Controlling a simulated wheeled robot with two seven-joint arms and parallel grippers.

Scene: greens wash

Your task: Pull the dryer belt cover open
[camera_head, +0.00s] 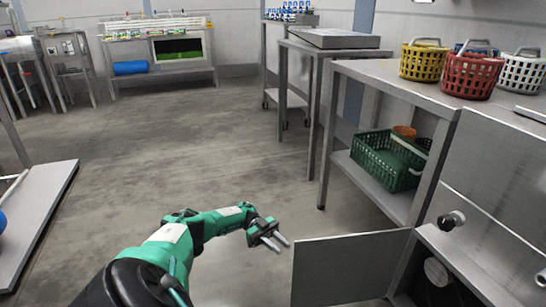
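The dryer belt cover appears to be the flat grey metal panel (348,270) at the bottom, right of centre. It stands swung out from the steel machine (500,165), leaving a dark opening (425,285) beside it. A small gap shows between the fingers and the panel in this view; true depth is hard to tell. My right gripper is not in view.
A round knob (451,220) sticks out of the machine front above the opening. Yellow (423,62), red (470,76) and white (521,73) baskets stand on the bench. A green crate (378,167) sits on its lower shelf. Floor (190,140) at left-centre is clear.

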